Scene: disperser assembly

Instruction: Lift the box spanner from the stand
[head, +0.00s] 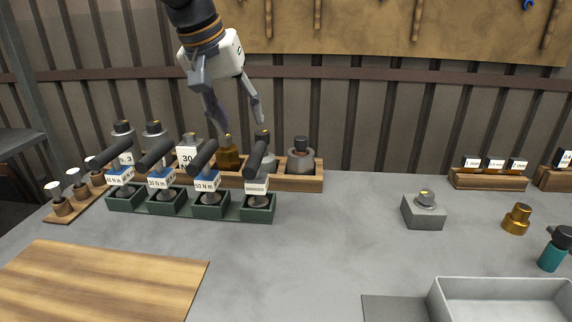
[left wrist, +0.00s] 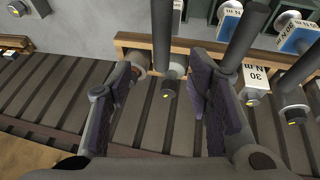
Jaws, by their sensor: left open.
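A green stand (head: 150,208) on the table holds several black-handled tools leaning back. Three carry blue N m labels. The rightmost tool (head: 258,165) has a pale label with small text I cannot read; it appears to be the box spanner. My left gripper (head: 238,112) hangs above and behind the stand, over the wooden rack, fingers spread and empty. In the left wrist view, a black handle (left wrist: 162,35), seemingly the same tool's, runs down toward the gap between my left gripper's fingers (left wrist: 168,72), without visible contact. My right gripper is out of view.
A wooden rack (head: 290,182) with several capped containers stands behind the green stand. A wooden board (head: 100,285) lies front left. A grey block (head: 423,213), a brass part (head: 516,218) and a grey tray (head: 505,283) are at right. The middle of the table is clear.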

